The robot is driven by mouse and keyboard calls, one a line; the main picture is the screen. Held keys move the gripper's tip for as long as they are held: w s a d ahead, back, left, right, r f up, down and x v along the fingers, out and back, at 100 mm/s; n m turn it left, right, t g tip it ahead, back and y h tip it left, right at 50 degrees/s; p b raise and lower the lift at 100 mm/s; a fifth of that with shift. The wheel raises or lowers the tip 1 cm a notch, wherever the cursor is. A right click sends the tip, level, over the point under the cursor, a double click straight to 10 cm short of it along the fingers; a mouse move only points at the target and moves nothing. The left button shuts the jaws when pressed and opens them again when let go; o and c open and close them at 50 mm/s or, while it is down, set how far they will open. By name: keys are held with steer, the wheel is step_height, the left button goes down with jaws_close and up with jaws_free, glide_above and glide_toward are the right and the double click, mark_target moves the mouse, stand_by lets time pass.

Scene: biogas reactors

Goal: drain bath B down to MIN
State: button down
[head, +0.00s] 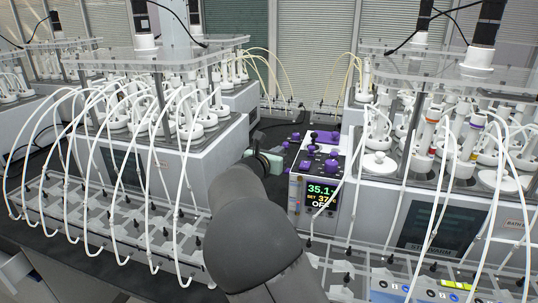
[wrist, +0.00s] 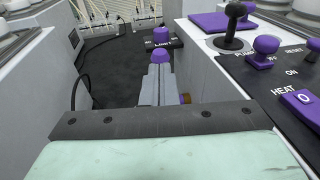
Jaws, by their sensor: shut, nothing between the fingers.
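My gripper (wrist: 158,72) is shut and empty, pointing into the gap left of the console. A purple knob (wrist: 159,53) shows right at its fingertips; whether they touch cannot be told. Another purple knob (wrist: 161,35) stands just beyond, on a dark labelled plate.
The console's top (wrist: 275,65) lies close on the right, with a black lever (wrist: 233,25), purple knobs and a HEAT switch (wrist: 301,101). Another bath (head: 180,160) stands on the left, with white tubes arching down its front. A black cable (wrist: 82,85) lies in the gap.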

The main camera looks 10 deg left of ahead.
steer(key=shift+x, duration=0.85)
